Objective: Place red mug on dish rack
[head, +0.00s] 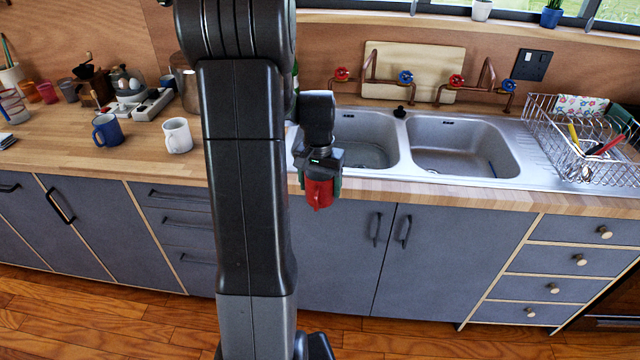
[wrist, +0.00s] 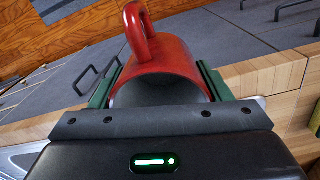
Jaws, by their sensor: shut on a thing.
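My gripper (head: 321,183) is shut on the red mug (head: 319,194) and holds it in front of the counter's front edge, before the left sink basin. In the wrist view the red mug (wrist: 165,60) sits between the green fingers of my gripper (wrist: 155,88), with its handle pointing up in the picture and its dark open mouth toward the camera. The wire dish rack (head: 584,140) stands on the drainboard at the far right. It holds a yellow-handled and a red-handled utensil, a patterned item and a green item.
A double sink (head: 403,150) lies between my gripper and the dish rack, with copper taps (head: 455,85) behind it. A blue mug (head: 107,130) and a white mug (head: 177,135) stand on the wooden counter (head: 60,150) at left. A cutting board (head: 412,70) leans on the wall.

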